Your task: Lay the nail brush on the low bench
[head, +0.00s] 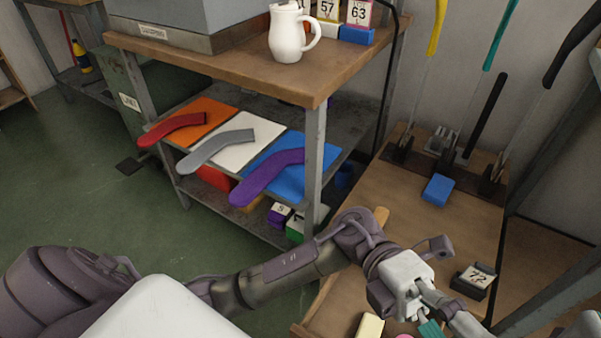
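The low wooden bench (458,221) is at the right, with tools standing along its back. A blue block (438,188) lies on it near the back. I cannot tell for sure which thing is the nail brush. A teal piece (430,329) shows at the bottom edge, close under my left gripper (437,301); whether they touch is unclear. My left arm reaches in from the left over the bench's near part. Its fingers are small and partly hidden, so I cannot see whether they are open or shut. My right gripper is not clearly visible.
A pale yellow block (370,327) and a pink item (403,335) lie at the bottom edge. A dark holder with a "72" card (474,279) stands at the bench's right. A shelved table (313,95) with a white jug (288,36) stands left. Mid-bench is clear.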

